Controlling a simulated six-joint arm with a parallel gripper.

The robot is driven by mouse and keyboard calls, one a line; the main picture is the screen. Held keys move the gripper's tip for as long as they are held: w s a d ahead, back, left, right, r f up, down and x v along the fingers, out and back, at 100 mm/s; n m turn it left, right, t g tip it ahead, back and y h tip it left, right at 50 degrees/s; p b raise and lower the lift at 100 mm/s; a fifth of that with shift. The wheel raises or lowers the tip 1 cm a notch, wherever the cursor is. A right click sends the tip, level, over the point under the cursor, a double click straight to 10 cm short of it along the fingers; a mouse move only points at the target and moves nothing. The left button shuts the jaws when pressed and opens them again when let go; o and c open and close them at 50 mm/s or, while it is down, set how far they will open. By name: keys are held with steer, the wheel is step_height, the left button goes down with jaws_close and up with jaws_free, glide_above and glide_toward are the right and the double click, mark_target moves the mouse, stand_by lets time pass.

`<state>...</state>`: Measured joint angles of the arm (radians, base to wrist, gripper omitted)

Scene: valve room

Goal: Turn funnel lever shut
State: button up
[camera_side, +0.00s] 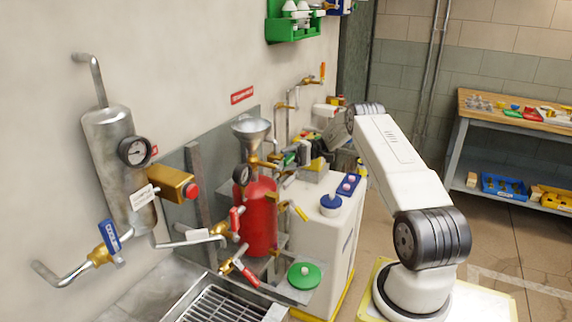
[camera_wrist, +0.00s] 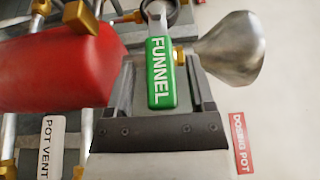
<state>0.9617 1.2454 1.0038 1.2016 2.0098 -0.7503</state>
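The funnel lever (camera_wrist: 161,75) is a green handle with white FUNNEL lettering. In the wrist view it lies lengthwise between the two fingers of my gripper (camera_wrist: 160,85), with a narrow gap seeming to show on each side. The gripper looks open around or just above the lever; depth contact cannot be told. The metal funnel (camera_wrist: 228,50) is right of the lever, joined by a brass fitting. In the side view my gripper (camera_side: 300,150) is just right of the funnel (camera_side: 251,130), and its fingers hide most of the lever.
The red pot (camera_side: 257,215) stands below the funnel, with red-handled valves at its left. A white cabinet (camera_side: 318,245) carries a blue-topped item and a switch box. A grey cylinder (camera_side: 118,170) with gauge hangs on the wall. Pipes with brass valves (camera_side: 285,105) run close behind the gripper.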

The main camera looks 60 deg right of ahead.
steer(key=shift+r+h, duration=0.25)
steer(key=shift+h, duration=0.05)
steer(key=shift+a+r+n+g+h, duration=0.45)
steer(key=shift+a+r+n+h, duration=0.5)
steer(key=shift+h, duration=1.75)
steer(key=shift+a+r+n+g+h, duration=0.55)
steer(key=shift+a+r+h, duration=0.7)
steer(key=shift+h, duration=1.45)
steer(key=shift+a+r+n+g+h, duration=0.4)
steer(key=shift+a+r+n+h, duration=0.55)
steer(key=shift+h, duration=1.75)
steer(key=v, duration=0.8)
steer(key=s+a+f, duration=0.2)
steer(key=a+f, duration=0.2)
steer(key=a, duration=0.4)
steer(key=s+a+f+g, duration=0.1)
steer(key=s+a+f, duration=0.2)
steer(key=a+f, duration=0.2)
steer(key=s+a+f, duration=0.2)
steer(key=a+f, duration=0.2)
steer(key=a, duration=0.7)
steer(key=shift+s+f+g, duration=0.25)
steer(key=shift+f+g, duration=0.05)
steer(key=shift+f, duration=0.1)
